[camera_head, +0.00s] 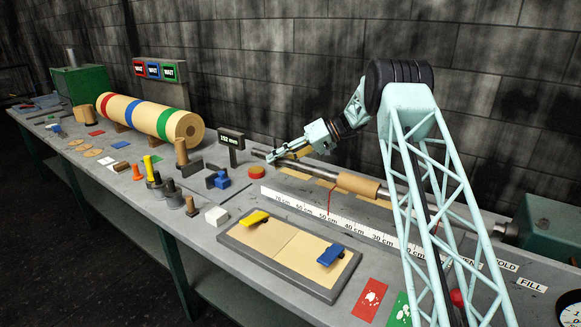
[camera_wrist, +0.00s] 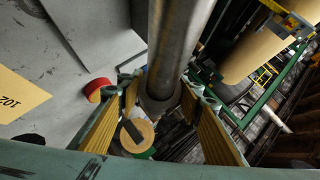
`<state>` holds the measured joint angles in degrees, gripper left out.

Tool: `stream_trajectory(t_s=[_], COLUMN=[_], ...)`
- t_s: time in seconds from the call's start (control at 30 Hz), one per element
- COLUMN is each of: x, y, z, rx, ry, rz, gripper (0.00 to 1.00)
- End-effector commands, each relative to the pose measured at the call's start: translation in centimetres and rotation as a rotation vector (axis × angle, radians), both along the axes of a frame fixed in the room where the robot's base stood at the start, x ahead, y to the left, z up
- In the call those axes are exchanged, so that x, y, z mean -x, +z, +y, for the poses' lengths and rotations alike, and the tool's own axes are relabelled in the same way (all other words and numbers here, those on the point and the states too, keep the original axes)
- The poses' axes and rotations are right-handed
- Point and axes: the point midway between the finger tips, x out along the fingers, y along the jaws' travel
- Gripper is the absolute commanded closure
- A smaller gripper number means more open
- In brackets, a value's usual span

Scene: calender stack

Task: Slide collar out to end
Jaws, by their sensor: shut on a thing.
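A long grey metal shaft (camera_head: 400,196) runs from the green housing at right to a free end at left. A grey metal collar (camera_wrist: 160,100) sits around the shaft near its free end in the wrist view. My gripper (camera_head: 274,156) is at that end of the shaft, its yellow-padded fingers (camera_wrist: 158,125) on either side of the collar, shut on it. In the head view the fingers mostly hide the collar. A tan sleeve (camera_head: 357,185) is around the shaft farther right, apart from my gripper.
A white centimetre scale (camera_head: 340,222) lies along the bench before the shaft. A display reading 152 mm (camera_head: 231,139) stands close left of the shaft end. A grey-rimmed tray (camera_head: 320,292) is in front.

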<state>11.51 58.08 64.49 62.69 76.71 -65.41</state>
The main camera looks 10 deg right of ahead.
Motion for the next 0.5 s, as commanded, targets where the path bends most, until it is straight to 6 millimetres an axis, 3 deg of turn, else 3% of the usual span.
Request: stream_trajectory(t_s=[0.2, 0.5], x=[-2.7, -4.1], y=[0.1, 0.0], z=[2.8, 4.2], rx=[0.001, 0.000], ry=[0.000, -0.001], rz=[-0.002, -0.001], gripper=[0.86, 0.86])
